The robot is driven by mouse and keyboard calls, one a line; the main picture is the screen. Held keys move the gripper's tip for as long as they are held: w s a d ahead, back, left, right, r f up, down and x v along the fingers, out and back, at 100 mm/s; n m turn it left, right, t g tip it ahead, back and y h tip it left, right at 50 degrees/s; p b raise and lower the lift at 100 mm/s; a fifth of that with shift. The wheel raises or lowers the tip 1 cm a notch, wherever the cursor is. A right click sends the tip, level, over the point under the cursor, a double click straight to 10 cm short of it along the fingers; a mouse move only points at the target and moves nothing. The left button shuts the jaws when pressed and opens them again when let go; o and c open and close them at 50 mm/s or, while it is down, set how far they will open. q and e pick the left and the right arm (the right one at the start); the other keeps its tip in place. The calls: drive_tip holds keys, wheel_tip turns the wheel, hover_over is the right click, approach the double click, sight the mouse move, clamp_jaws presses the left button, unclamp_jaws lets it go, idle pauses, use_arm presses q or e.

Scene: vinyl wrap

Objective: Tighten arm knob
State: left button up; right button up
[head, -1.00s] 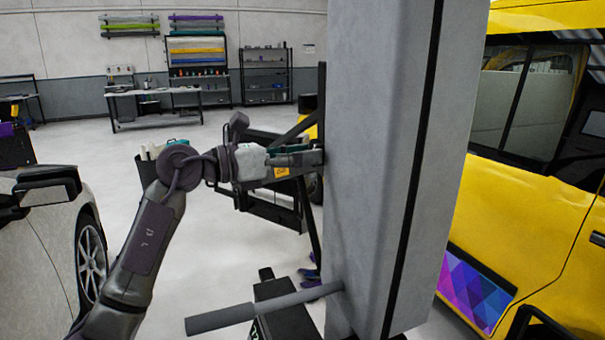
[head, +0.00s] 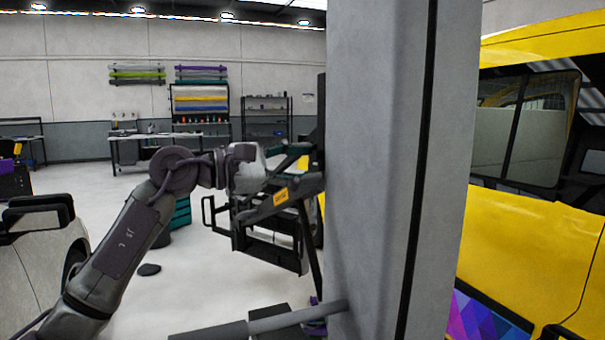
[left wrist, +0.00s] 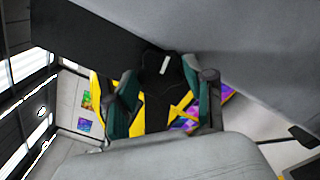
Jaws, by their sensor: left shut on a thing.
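My left gripper (head: 290,160) reaches in from the left, beside the tall grey post. In the left wrist view its two teal-lined fingers (left wrist: 160,98) are closed on either side of a black part, which I take to be the arm knob (left wrist: 158,75). The knob has a small white mark on top. In the head view the knob is hidden by the gripper and the post, so its contact and seating cannot be seen. My right gripper is not in view.
The grey post (head: 375,150) fills the middle, close in front. A yellow vehicle (head: 540,220) stands on the right and a light car (head: 25,260) on the left. A grey rod (head: 300,315) is low by the post.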

use_arm(q)
drive_tip(key=shift+m+b, duration=0.35)
drive_tip(key=shift+m, duration=0.55)
drive_tip(key=o, duration=1.1)
drive_tip(key=shift+o, duration=0.2)
drive_tip(key=shift+a, duration=0.1)
drive_tip(key=v, duration=1.2)
